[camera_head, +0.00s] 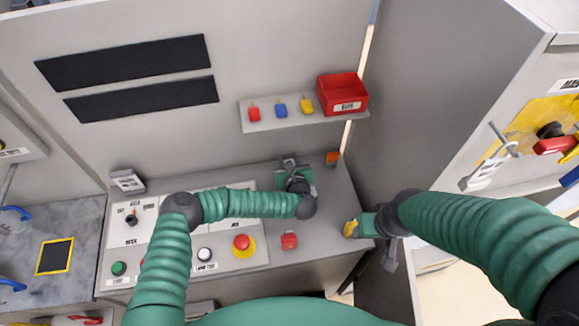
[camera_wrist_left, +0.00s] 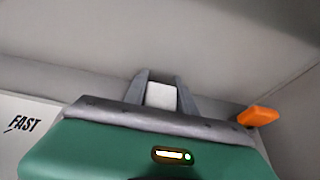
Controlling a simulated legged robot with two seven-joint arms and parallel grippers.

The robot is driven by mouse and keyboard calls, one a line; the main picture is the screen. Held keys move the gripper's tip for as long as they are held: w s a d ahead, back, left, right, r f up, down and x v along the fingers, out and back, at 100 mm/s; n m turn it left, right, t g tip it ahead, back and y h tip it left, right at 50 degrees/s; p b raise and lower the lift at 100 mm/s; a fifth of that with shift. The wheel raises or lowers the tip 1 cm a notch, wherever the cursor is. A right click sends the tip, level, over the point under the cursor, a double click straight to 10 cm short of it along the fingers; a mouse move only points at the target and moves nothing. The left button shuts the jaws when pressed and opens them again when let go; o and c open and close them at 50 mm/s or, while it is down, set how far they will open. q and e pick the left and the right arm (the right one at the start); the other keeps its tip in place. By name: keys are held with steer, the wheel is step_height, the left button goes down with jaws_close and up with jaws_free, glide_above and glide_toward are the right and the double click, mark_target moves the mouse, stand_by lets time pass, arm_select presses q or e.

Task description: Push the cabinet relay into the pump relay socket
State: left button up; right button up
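My left gripper (camera_head: 290,160) is at the back of the counter, close to the cabinet wall. In the left wrist view its two grey fingers (camera_wrist_left: 160,92) stand on either side of a pale, whitish block (camera_wrist_left: 161,95) and seem to close on it. I take this block to be the relay, but no label shows. The pump relay socket cannot be made out; the gripper and hand hide what lies beyond the block. My right gripper (camera_head: 356,228) is at the counter's right edge with a yellow piece (camera_head: 350,229) at its fingertips.
An orange block (camera_head: 332,157) sits just right of the left gripper; it also shows in the left wrist view (camera_wrist_left: 258,116). A shelf (camera_head: 290,120) with coloured pieces and a red bin (camera_head: 342,92) hangs above.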

arm_select(q)
steer(key=shift+d, duration=0.1)
jaws_close()
steer(key=shift+d, duration=0.2)
arm_select(e)
steer(key=shift+d, duration=0.3)
steer(key=shift+f, duration=0.1)
